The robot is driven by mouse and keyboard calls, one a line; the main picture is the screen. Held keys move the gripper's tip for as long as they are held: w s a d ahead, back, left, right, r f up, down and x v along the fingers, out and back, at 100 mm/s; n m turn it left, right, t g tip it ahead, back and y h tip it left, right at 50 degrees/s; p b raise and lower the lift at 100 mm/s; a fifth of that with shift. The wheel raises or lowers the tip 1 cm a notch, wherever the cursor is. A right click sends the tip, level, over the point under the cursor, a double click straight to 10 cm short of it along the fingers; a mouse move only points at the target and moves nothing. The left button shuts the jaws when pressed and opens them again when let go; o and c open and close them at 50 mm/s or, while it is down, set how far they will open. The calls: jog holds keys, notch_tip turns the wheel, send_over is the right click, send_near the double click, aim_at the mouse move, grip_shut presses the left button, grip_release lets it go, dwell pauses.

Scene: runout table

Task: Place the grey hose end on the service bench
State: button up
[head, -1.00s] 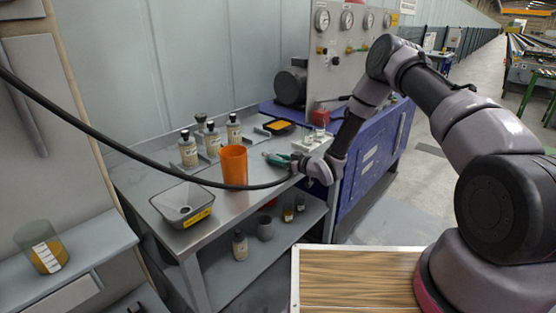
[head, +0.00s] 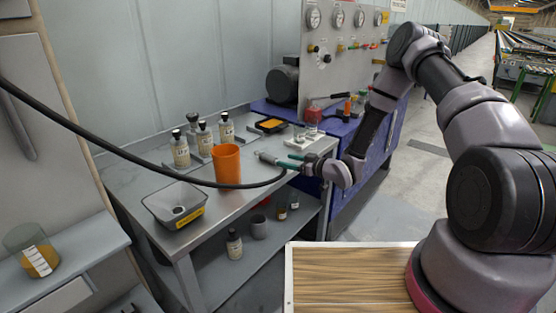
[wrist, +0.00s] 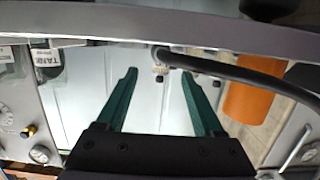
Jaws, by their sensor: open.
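My gripper (head: 267,158) is open at the bench's right side, and the fingers appear empty. In the wrist view the green fingers (wrist: 159,72) stand apart.
An orange cup (head: 226,165), a grey tray (head: 168,212) and several bottles (head: 180,153) stand on the bench. A blue unit (head: 345,172) with a gauge panel (head: 330,75) and a motor (head: 284,84) stands behind right. A wood-topped surface (head: 345,280) is in front.

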jog(key=w+d+r+m+h, duration=0.1)
jog(key=w+d+r+h, duration=0.15)
jog(key=d+r, duration=0.3)
jog(key=w+d+r+m+h, duration=0.1)
jog(key=d+r+h, duration=0.2)
jog(key=d+r, duration=0.3)
jog(key=s+d+r+m+h, duration=0.2)
jog(key=d+r, duration=0.2)
jog(key=r, duration=0.4)
jog(key=s+d+r+m+h, duration=0.2)
jog(key=d+r+h, duration=0.15)
jog(key=r, duration=0.35)
jog(key=s+d+r+m+g+h, duration=0.1)
jog(key=s+d+r+m, duration=0.2)
jog(key=s+r, duration=0.55)
jog(key=s+d+r+m+g, duration=0.1)
jog(key=s+d+r+m, duration=0.35)
jog(key=s, duration=0.75)
jog(key=s+a+r+m+y, duration=0.1)
jog(key=s+a+r, duration=0.2)
jog(key=s, duration=0.8)
jog(key=shift+s+g+y, duration=0.25)
jog(key=shift+g+y, duration=0.05)
jog(key=shift+g, duration=0.1)
